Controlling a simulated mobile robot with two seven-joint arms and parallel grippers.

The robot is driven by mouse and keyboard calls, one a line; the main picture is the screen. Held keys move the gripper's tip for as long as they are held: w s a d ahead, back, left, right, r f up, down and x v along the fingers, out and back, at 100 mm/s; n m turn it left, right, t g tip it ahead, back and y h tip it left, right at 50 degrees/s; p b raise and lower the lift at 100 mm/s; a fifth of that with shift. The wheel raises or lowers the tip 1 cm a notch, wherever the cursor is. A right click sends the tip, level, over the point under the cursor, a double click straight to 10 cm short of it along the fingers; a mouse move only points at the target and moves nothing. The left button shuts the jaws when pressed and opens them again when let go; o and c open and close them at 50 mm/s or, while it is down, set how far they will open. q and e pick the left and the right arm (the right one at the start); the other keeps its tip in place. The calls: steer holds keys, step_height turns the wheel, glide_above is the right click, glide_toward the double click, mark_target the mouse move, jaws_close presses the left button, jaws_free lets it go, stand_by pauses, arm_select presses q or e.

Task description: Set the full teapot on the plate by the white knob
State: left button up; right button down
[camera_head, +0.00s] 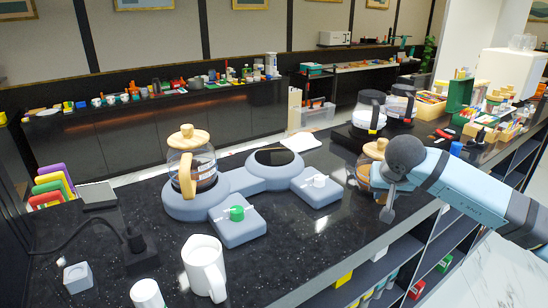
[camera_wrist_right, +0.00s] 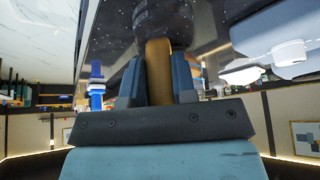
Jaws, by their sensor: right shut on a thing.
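A two-plate warmer has a green knob (camera_head: 237,213) in front of its left plate and a white knob (camera_head: 319,181) by its bare dark right plate (camera_head: 276,157). A glass teapot (camera_head: 207,168) with dark liquid and a wooden lid and handle sits on the left plate. A second teapot with a wooden lid (camera_head: 374,149) is at the right, partly hidden by my right gripper (camera_head: 387,200). That gripper is shut on its wooden handle (camera_wrist_right: 158,70), seen in the right wrist view. Its fill, and whether it touches the counter, I cannot tell. My left gripper is out of view.
A white mug (camera_head: 204,268) and a white cup (camera_head: 147,293) stand at the front. A black socket block with a cable (camera_head: 137,250) is at the left. Two dark-topped glass pots (camera_head: 369,110) stand behind the held teapot. Counter between warmer and held teapot is clear.

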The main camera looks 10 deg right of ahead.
steer(key=shift+r, duration=0.3)
steer(key=shift+r+p, duration=1.3)
steer(key=shift+r, duration=1.05)
steer(key=shift+w+a, duration=0.1)
steer(key=shift+w+a+r, duration=0.2)
steer(key=shift+w, duration=0.05)
steer(key=w+a+r+n+y+b, duration=0.1)
steer(key=w+a+r+n, duration=0.1)
steer(key=w+a+r, duration=0.35)
steer(key=w+a+r+n+b, duration=0.1)
steer(key=w+a+r+b, duration=0.1)
steer(key=a+r, duration=0.65)
steer(key=w+a+r+n+y+b, duration=0.1)
steer(key=w+a+r+n, duration=0.15)
steer(key=a+r, duration=0.5)
step_height(320, 180, down, 20)
steer(key=p, duration=0.2)
steer(key=shift+w+a+m, duration=0.3)
steer(key=shift+a+m, duration=0.05)
steer(key=shift+m, duration=0.1)
